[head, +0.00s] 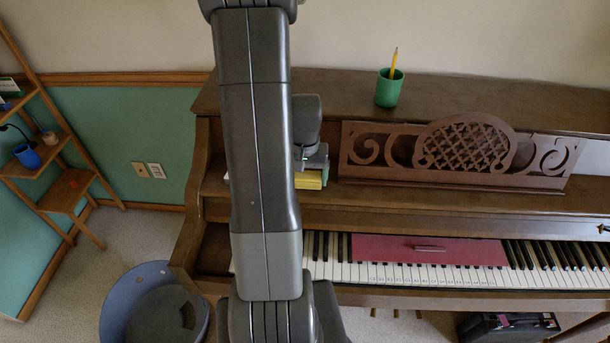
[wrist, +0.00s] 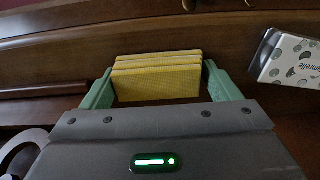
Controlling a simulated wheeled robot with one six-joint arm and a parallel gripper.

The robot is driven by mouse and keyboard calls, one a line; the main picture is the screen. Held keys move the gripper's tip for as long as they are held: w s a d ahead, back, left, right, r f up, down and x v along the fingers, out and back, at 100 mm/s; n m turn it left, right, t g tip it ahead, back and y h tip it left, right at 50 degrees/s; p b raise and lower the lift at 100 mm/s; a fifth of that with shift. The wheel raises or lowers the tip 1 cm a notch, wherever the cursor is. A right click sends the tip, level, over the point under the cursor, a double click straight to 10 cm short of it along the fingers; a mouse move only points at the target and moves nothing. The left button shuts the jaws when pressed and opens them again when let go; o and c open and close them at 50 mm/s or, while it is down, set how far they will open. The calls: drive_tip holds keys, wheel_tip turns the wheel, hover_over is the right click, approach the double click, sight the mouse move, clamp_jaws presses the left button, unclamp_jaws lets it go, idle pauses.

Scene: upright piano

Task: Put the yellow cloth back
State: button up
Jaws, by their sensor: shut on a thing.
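The yellow cloth (wrist: 158,80), folded into a thick stack of layers, is between the green fingers of my gripper (wrist: 155,88) in the wrist view. The fingers press on its left and right sides. In the head view the yellow cloth (head: 309,180) shows just right of my arm, in front of the piano's upper panel and left of the carved music stand (head: 390,160). My gripper (head: 316,165) is partly hidden there by my arm. I cannot tell whether the cloth touches the wooden ledge.
A white patterned box (wrist: 292,58) lies right of the gripper in the wrist view. A green cup (head: 389,90) with a pencil stands on the piano top. A blue chair (head: 135,300) and wooden shelf (head: 70,190) are left.

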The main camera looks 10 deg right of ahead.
sight(305, 175)
drive_tip(key=shift+f, duration=0.2)
drive_tip(key=o, duration=0.8)
drive_tip(key=shift+o, duration=0.2)
drive_tip(key=shift+r, duration=0.15)
wheel_tip(305, 175, up, 12)
